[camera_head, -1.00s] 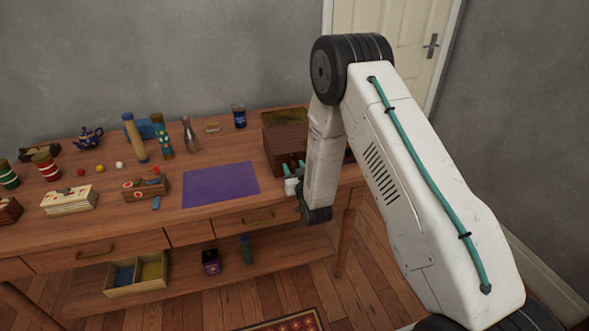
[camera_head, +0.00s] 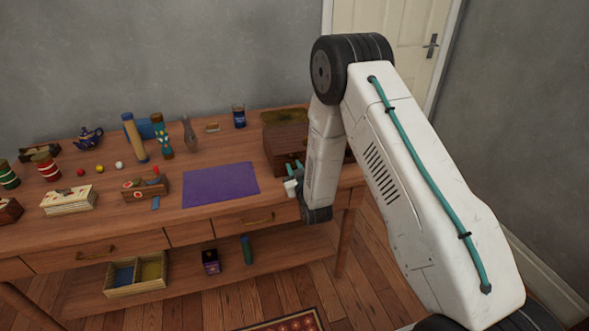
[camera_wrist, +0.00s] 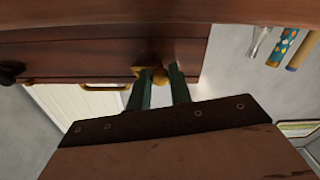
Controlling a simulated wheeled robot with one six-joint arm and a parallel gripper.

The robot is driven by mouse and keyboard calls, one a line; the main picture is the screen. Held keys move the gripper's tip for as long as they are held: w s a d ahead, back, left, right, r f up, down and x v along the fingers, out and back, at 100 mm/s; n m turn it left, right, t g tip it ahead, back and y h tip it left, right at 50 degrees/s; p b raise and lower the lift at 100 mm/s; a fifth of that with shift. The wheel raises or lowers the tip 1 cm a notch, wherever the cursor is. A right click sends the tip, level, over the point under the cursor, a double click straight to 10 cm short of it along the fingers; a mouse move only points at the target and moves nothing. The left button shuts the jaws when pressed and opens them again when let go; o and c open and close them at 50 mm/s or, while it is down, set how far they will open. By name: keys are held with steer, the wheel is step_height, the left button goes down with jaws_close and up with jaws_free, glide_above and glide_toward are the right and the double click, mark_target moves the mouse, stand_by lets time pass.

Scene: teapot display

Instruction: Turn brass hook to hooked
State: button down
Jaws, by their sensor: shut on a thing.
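The brass hook (camera_wrist: 150,74) is a small yellow-gold piece on the front of a dark wooden box. The box (camera_head: 281,148) stands at the right end of the table. In the wrist view, my gripper (camera_wrist: 160,88) has its two green fingers at the hook, one on each side of its end, shut on it. In the head view my gripper (camera_head: 292,178) is at the box's lower front, and the hook is too small to make out there. I cannot tell the hook's exact angle.
A purple mat (camera_head: 220,185) lies left of my gripper. A dark blue can (camera_head: 239,117) and a glass vase (camera_head: 190,134) stand behind it. A small wooden box with discs (camera_head: 146,187) is farther left. A drawer with a brass handle (camera_head: 258,218) is below the tabletop.

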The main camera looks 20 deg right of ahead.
steer(key=n, duration=0.5)
steer(key=shift+n, duration=0.3)
steer(key=n, duration=0.4)
steer(key=shift+n, duration=0.3)
steer(key=c, duration=1.3)
jaws_free()
steer(key=s, duration=0.8)
steer(key=shift+w, duration=0.1)
